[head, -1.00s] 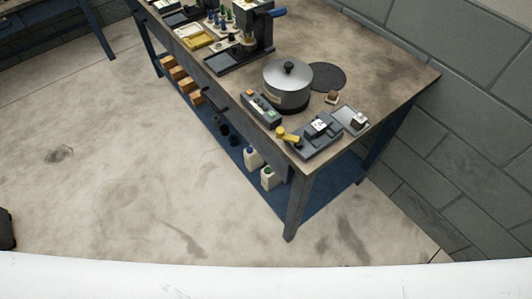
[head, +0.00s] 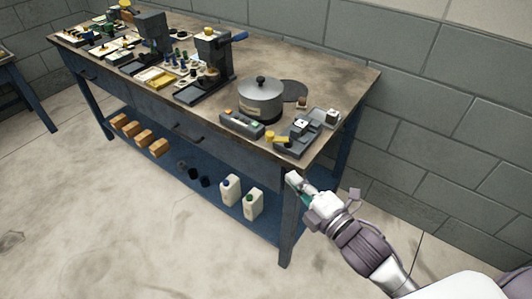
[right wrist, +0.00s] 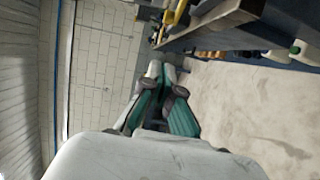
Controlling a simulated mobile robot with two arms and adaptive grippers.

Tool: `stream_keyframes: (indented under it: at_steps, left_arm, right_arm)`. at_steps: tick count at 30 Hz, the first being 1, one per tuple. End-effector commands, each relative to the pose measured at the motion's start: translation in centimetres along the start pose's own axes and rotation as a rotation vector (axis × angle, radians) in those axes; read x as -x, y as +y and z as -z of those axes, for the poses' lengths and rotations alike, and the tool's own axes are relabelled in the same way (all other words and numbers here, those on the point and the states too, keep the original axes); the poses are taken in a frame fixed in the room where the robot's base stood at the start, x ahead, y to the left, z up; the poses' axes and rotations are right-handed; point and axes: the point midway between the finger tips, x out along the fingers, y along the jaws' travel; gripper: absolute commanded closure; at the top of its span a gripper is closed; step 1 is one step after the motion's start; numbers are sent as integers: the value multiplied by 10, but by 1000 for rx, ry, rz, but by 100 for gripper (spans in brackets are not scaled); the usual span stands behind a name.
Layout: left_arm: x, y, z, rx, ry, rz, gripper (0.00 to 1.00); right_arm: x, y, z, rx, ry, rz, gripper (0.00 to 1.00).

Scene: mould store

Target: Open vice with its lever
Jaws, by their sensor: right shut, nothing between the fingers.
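The vice (head: 297,135) is a low dark grey block with a small pale piece on top, near the right front corner of the workbench top. Its yellow lever (head: 278,140) sticks out to the left at the front edge. My right gripper (head: 292,179) is shut and empty, below and in front of the bench corner, apart from the vice. In the right wrist view the same gripper (right wrist: 161,72) has its fingertips together, and a yellow part (right wrist: 180,12), perhaps the lever, shows at the top edge. My left gripper is out of view.
White bottles (head: 252,203) stand on the lower shelf. A block wall is behind; floor in front is clear.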

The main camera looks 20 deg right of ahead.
Motion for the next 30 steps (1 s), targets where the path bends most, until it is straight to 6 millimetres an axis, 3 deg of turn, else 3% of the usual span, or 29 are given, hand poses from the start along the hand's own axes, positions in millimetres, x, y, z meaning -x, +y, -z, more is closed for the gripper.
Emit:
stream_keyframes:
  at_steps: [9,14,28,30]
  left_arm:
    - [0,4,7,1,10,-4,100]
    - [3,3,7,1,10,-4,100]
    - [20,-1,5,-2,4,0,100]
    - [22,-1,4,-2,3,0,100]
  right_arm:
    - [0,1,0,1,0,-1,100]
    - [-12,2,0,0,-1,-3,100]
    - [-106,4,0,-1,0,-3,100]
    - [-112,3,-11,3,-1,0,100]
